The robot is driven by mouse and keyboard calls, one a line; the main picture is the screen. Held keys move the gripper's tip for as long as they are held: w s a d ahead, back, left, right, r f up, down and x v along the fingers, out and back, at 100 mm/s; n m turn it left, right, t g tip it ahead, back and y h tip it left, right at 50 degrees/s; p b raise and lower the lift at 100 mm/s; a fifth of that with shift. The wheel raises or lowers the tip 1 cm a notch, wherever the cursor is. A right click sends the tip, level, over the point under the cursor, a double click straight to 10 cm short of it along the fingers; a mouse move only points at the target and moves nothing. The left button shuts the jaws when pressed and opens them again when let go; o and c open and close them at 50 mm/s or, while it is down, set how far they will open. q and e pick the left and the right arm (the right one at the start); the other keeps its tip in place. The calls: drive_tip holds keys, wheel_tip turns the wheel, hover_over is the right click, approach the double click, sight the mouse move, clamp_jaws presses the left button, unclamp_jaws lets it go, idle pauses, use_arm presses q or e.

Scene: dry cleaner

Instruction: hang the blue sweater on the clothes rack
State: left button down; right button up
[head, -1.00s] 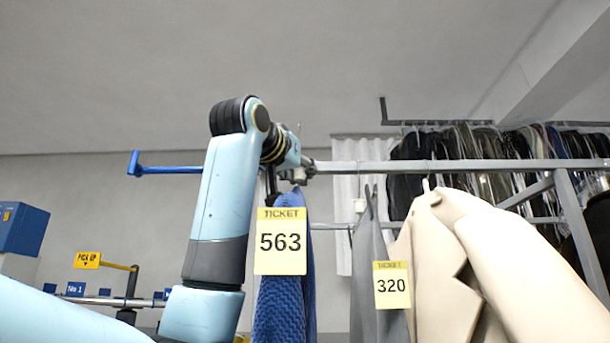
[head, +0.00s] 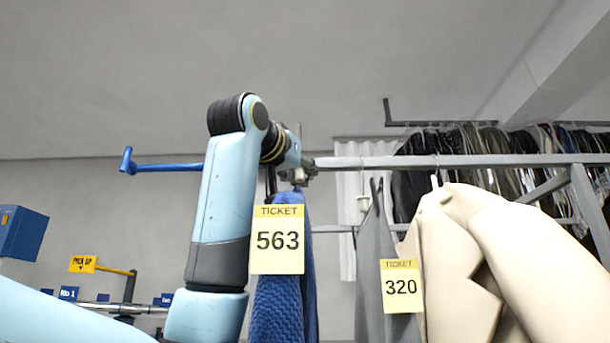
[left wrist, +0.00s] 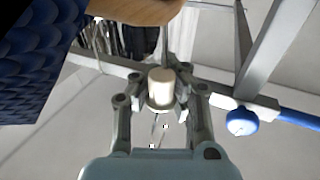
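The blue sweater (head: 282,295) hangs below my left gripper (head: 304,172) in the head view, with yellow ticket 563 (head: 277,240) in front of it. In the left wrist view the gripper (left wrist: 160,98) is shut on a pale cylindrical collar (left wrist: 160,85) under the wooden hanger (left wrist: 135,8); the sweater (left wrist: 35,60) fills the upper left. The clothes rack's bar (head: 450,161) runs level with the gripper. A thin upright piece shows just above the gripper; I cannot tell whether the hook is over the bar. My right gripper is out of view.
A cream coat (head: 465,250) with ticket 320 and a grey garment (head: 375,265) hang right of the sweater. The bar's blue end (head: 150,167) sticks out left, bare. Dark clothes (head: 470,142) hang behind. A yellow pick-up sign (head: 83,264) stands lower left.

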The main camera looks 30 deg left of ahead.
use_arm(q)
drive_tip(key=shift+w, duration=0.1)
drive_tip(key=shift+w+a, duration=0.2)
drive_tip(key=shift+w, duration=0.05)
drive_tip(key=shift+w+a+p, duration=0.3)
drive_tip(key=shift+w+a, duration=0.05)
drive_tip(key=shift+w, duration=0.2)
drive_tip(key=shift+w+a+p, duration=0.2)
drive_tip(key=shift+w+a, duration=0.2)
drive_tip(key=shift+w, duration=0.25)
drive_tip(key=shift+w+a+p, duration=0.2)
drive_tip(key=shift+w+a, duration=0.2)
drive_tip(key=shift+w, duration=0.2)
drive_tip(key=shift+w+a+p, duration=0.2)
drive_tip(key=shift+w+a, duration=0.2)
drive_tip(key=shift+w, duration=0.25)
drive_tip(key=shift+w+a+p, duration=0.2)
drive_tip(key=shift+w+a, duration=0.15)
drive_tip(key=shift+w, duration=0.25)
